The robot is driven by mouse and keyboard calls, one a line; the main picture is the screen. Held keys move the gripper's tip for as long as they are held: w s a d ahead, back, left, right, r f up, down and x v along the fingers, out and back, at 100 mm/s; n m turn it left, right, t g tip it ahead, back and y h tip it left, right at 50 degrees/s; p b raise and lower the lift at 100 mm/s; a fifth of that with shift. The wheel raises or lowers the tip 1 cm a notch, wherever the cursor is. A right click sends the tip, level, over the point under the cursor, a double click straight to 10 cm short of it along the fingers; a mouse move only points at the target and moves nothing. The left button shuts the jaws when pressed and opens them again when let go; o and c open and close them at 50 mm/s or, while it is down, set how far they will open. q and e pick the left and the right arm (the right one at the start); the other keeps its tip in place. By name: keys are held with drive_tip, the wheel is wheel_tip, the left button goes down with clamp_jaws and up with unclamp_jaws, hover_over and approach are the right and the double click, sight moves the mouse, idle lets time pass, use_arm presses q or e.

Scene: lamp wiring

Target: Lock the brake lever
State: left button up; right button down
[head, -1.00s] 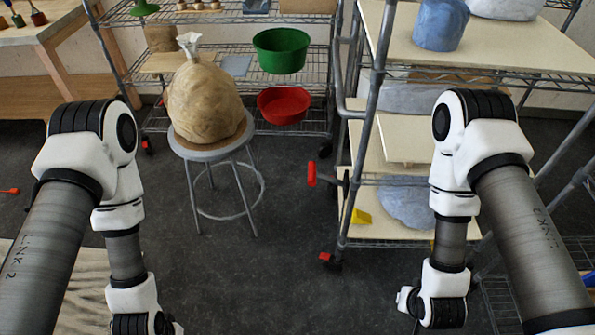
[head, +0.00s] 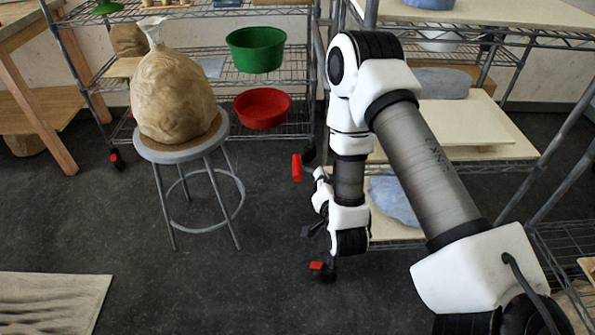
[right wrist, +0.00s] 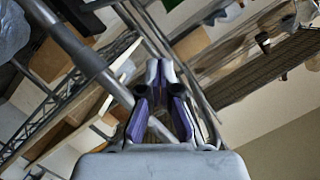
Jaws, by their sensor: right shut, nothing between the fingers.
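An upright red lever handle (head: 297,167) stands at the left side of the wheeled rack (head: 470,120), in the head view. A small red tab (head: 316,266) sits low on the rack's front caster. My right gripper (head: 312,231) is shut and empty, below the red handle and above the caster tab; it appears apart from both. The right wrist view shows its fingers (right wrist: 160,75) together at the tips, with rack bars behind. I cannot make out the red handle there. My right arm hides part of the rack's left post. My left gripper is out of view.
A stool (head: 180,150) with a wrapped clay lump (head: 172,95) stands at the left. A green basin (head: 256,49) and a red basin (head: 262,108) are on the back shelving.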

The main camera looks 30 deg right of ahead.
hover_over(313, 171)
drive_tip(key=s+a, duration=0.1)
drive_tip(key=s, duration=0.1)
drive_tip(key=f, duration=0.3)
drive_tip(key=w+a+f, duration=0.1)
drive_tip(key=a+f, duration=0.1)
drive_tip(key=shift+w+a+f+b, duration=0.15)
drive_tip(key=shift+w+b, duration=0.2)
